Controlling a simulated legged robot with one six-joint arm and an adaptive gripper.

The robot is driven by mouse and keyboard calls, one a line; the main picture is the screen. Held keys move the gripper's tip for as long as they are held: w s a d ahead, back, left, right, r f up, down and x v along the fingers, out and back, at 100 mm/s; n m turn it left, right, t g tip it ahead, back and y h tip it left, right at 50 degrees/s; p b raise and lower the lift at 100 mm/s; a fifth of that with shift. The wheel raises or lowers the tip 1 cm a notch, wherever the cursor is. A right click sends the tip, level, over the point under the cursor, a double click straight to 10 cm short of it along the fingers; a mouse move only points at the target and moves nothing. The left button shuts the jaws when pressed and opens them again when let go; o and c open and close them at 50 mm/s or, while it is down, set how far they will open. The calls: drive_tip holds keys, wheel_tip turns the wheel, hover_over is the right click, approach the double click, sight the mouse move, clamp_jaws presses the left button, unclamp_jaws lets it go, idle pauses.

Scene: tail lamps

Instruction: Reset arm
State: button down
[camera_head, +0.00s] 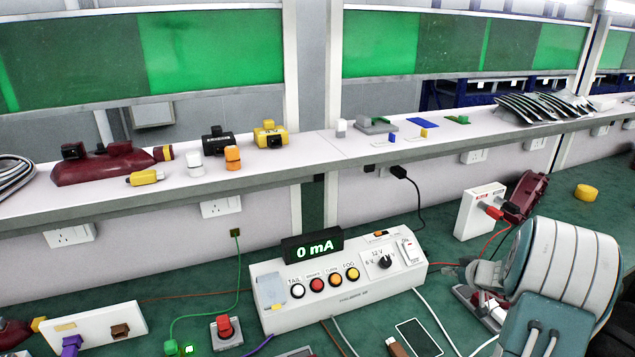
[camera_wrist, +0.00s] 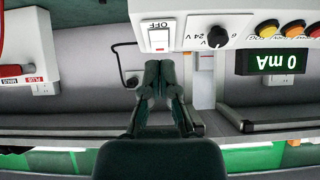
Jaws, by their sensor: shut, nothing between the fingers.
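My gripper (camera_wrist: 165,80) shows in the wrist view with its dark fingers together and nothing between them. Its tips point at the white rocker switch marked OFF (camera_wrist: 158,39) on the tester, and appear just short of it in the picture; whether they touch cannot be told. The white tester box (camera_head: 345,297) stands on the green bench with lamp buttons, a voltage knob (camera_head: 384,262) and a display (camera_head: 312,246) reading 0 mA.
A white terminal block (camera_head: 480,212) with red and black plugs stands behind my arm, beside a dark red part (camera_head: 526,196). A white shelf (camera_head: 290,165) with lamps and connectors runs behind. Cables cross the bench. A yellow round piece (camera_head: 586,192) lies at right.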

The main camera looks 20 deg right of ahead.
drive_tip(key=s+a+r+g+y, duration=0.1)
drive_tip(key=s+a+r, duration=0.1)
drive_tip(key=a+r, duration=0.5)
drive_tip(key=s+a+r+n+g+y, duration=0.1)
drive_tip(key=a+r+g, duration=0.1)
drive_tip(key=a, duration=0.9)
drive_tip(key=s+a+r+g+y, duration=0.1)
drive_tip(key=s+a+r, duration=0.1)
drive_tip(key=a+r, duration=0.5)
drive_tip(key=s+a+m+h, duration=0.1)
drive_tip(key=s+a+h, duration=0.1)
drive_tip(key=s+a, duration=0.4)
drive_tip(key=s+a+r+m+g+h, duration=0.1)
drive_tip(key=s+a, duration=0.5)
drive_tip(key=s, duration=0.7)
drive_tip(key=shift+s+a+h, duration=0.3)
drive_tip(key=shift+a+h, duration=0.05)
drive_tip(key=shift+h, duration=0.15)
drive_tip(key=shift+r, duration=0.1)
